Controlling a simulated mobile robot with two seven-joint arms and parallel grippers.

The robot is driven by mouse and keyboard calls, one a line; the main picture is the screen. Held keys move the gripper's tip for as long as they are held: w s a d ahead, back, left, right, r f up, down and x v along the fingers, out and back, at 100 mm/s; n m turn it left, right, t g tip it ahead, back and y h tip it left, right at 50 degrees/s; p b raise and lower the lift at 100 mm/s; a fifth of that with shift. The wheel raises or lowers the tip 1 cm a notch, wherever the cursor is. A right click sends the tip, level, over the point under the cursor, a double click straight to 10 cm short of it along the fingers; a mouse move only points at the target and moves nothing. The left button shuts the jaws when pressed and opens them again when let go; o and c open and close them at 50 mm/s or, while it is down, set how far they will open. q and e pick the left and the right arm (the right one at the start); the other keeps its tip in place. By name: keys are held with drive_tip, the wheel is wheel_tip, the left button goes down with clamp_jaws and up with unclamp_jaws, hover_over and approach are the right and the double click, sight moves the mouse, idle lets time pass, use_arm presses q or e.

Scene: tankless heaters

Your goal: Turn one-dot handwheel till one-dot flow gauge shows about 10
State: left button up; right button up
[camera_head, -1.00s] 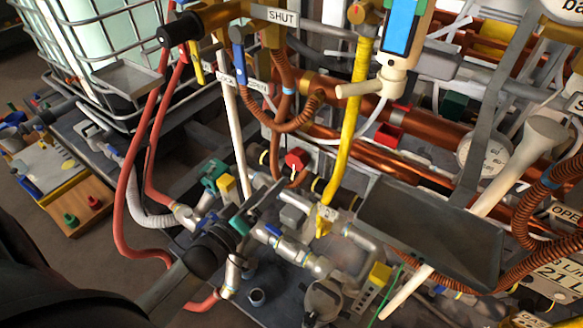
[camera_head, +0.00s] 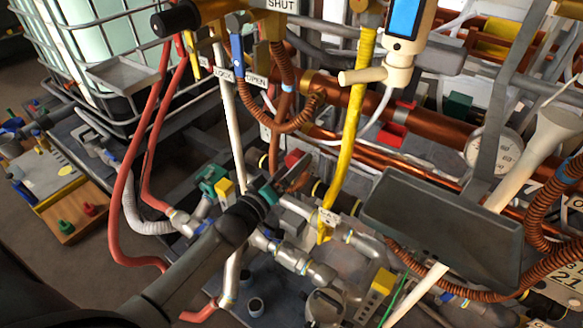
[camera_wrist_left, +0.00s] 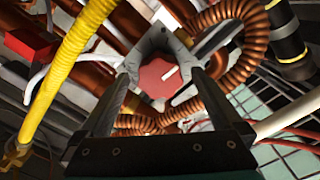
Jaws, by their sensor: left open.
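A red round handwheel (camera_head: 296,158) with one white line mark shows among the pipes. It also shows in the left wrist view (camera_wrist_left: 158,78), between my open fingers. My left gripper (camera_head: 292,178) reaches it from below left and partly covers it in the head view. In the left wrist view, the fingers of my left gripper (camera_wrist_left: 162,70) lie on either side of the wheel; contact cannot be told. No dot label is readable on it. A round white gauge (camera_head: 492,150) is at the right; its reading and dot mark are too small to tell. My right gripper is not in view.
A yellow hose (camera_head: 350,130) hangs just right of the wheel. A white pole (camera_head: 232,120) stands left of it, and a brown corrugated hose (camera_head: 290,128) loops above. A dark grey panel (camera_head: 440,225) fills the lower right. Pipes crowd the area.

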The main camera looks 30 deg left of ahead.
use_arm(q)
drive_tip(key=c, duration=1.4)
drive_tip(key=shift+o, duration=0.2)
drive_tip(key=m+p, duration=0.4)
drive_tip(key=m, duration=2)
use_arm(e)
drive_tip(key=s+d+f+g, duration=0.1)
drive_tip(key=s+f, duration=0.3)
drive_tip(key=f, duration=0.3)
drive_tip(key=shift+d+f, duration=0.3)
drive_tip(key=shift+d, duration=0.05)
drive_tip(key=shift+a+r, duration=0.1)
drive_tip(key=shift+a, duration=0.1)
